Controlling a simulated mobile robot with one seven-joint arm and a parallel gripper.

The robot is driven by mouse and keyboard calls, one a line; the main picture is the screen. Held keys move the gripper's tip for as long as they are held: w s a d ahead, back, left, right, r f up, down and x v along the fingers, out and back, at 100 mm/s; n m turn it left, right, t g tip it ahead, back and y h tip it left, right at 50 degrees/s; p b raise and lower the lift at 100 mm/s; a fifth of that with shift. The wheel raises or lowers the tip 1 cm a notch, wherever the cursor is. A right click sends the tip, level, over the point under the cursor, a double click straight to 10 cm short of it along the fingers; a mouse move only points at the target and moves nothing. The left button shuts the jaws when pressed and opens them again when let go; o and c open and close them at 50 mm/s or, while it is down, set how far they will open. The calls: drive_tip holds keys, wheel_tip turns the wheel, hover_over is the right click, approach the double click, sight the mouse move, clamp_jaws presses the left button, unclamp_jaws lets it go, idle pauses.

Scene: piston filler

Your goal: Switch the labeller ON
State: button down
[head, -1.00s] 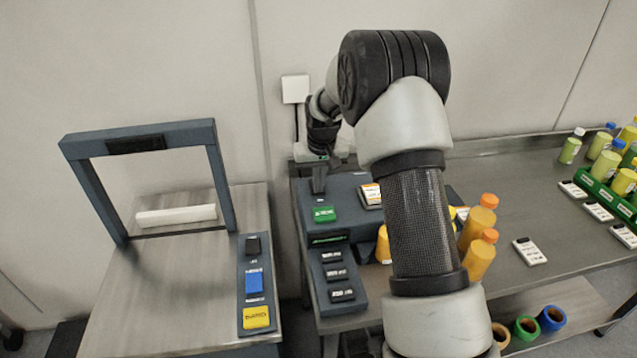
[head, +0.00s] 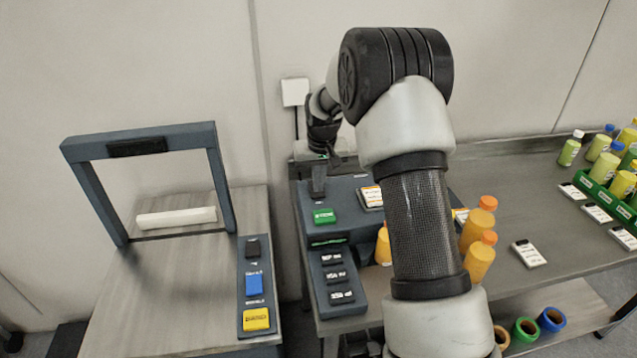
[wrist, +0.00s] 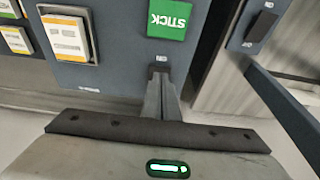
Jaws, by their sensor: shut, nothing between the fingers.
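The labeller (head: 348,193) is a dark blue-grey machine on the bench, with a green button (head: 323,216) on its top panel. In the wrist view, the green button (wrist: 170,19) reads STICK, upside down. My gripper (head: 317,194) is over the panel, just behind the green button. In the wrist view, my gripper (wrist: 160,74) is shut and empty, its fingertips at the panel beside a small white label. I cannot tell whether the tips touch the panel or a switch.
A framed machine (head: 140,190) with a panel of black, blue and yellow controls stands left, across a narrow gap. A dark block with several black buttons (head: 338,275) is in front of the labeller. Orange-capped bottles (head: 477,235) stand to the right. My arm hides part of the bench.

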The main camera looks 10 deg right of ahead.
drive_tip(key=s+p+v, duration=0.1)
drive_tip(key=v, duration=1.2)
drive_tip(key=shift+s, duration=0.5)
drive_tip(key=shift+r, duration=0.15)
drive_tip(key=s+r+t+p, duration=0.1)
drive_tip(key=s+r, duration=0.5)
drive_tip(key=s, duration=0.2)
drive_tip(key=s+r+t, duration=0.1)
drive_tip(key=s+r, duration=0.5)
drive_tip(key=s, duration=0.3)
drive_tip(key=s+f, duration=0.1)
drive_tip(key=s, duration=1.5)
drive_tip(key=shift+t+p, duration=0.4)
drive_tip(key=shift+s, duration=0.1)
